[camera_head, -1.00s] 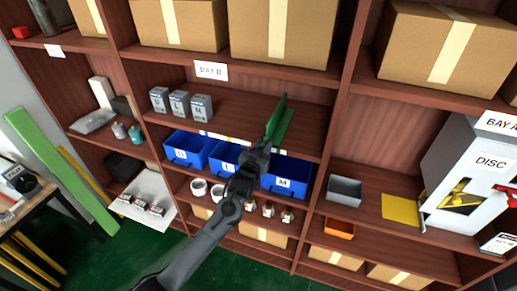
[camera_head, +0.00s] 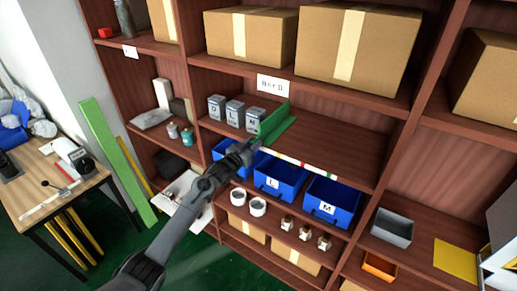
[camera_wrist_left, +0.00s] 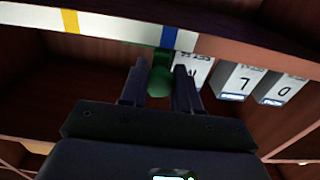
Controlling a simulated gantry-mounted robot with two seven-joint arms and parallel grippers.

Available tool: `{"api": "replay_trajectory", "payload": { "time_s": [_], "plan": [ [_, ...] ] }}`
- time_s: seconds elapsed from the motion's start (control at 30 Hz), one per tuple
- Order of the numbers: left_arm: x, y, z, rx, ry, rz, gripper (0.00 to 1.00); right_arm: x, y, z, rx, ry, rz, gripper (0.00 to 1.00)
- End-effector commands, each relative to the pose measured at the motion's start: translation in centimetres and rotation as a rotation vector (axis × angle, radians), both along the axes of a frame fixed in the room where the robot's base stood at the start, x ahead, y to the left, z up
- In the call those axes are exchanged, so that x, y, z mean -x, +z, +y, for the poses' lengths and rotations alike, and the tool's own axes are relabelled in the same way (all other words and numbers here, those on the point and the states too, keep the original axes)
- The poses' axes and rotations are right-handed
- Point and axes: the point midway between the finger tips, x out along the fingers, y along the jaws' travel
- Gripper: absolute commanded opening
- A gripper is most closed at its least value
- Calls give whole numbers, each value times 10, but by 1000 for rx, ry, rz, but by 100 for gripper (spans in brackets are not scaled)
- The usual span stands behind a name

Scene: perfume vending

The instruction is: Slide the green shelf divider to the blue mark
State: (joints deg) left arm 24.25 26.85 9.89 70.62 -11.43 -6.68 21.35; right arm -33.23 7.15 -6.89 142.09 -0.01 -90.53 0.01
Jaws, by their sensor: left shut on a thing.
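The green shelf divider (camera_head: 277,122) stands on the middle shelf, close beside the box marked M (camera_head: 254,119). My left gripper (camera_head: 252,147) is at the shelf's front edge, shut on the divider's green knob, which shows between its fingers in the left wrist view (camera_wrist_left: 160,80). The blue mark (camera_wrist_left: 169,39) is on the pale edge strip (camera_wrist_left: 110,27) in the wrist view. The divider's narrow green front part lies almost in line with it, slightly to its left in that picture. The gripper hides the blue mark in the head view. My right gripper is not in view.
Boxes marked D (camera_head: 216,107) and L (camera_head: 235,113) stand left of box M. The shelf right of the divider is bare. Blue bins (camera_head: 280,178) sit just below the shelf edge. Cardboard boxes (camera_head: 357,52) fill the shelf above.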

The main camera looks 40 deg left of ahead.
Motion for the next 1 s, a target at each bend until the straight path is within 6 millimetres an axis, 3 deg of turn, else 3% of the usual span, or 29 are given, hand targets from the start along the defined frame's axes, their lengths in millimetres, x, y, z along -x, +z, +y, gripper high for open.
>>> {"api": "replay_trajectory", "payload": {
  "time_s": [0.37,0.4,0.53,1.0],
  "plan": [
    [0,0,3,-1,0,-1,0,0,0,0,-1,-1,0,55],
    [0,0,3,-1,0,-1,33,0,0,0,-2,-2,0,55],
    [0,0,3,-1,0,-1,53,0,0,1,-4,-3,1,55],
    [9,-1,1,0,0,1,54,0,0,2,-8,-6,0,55]
  ]
}}
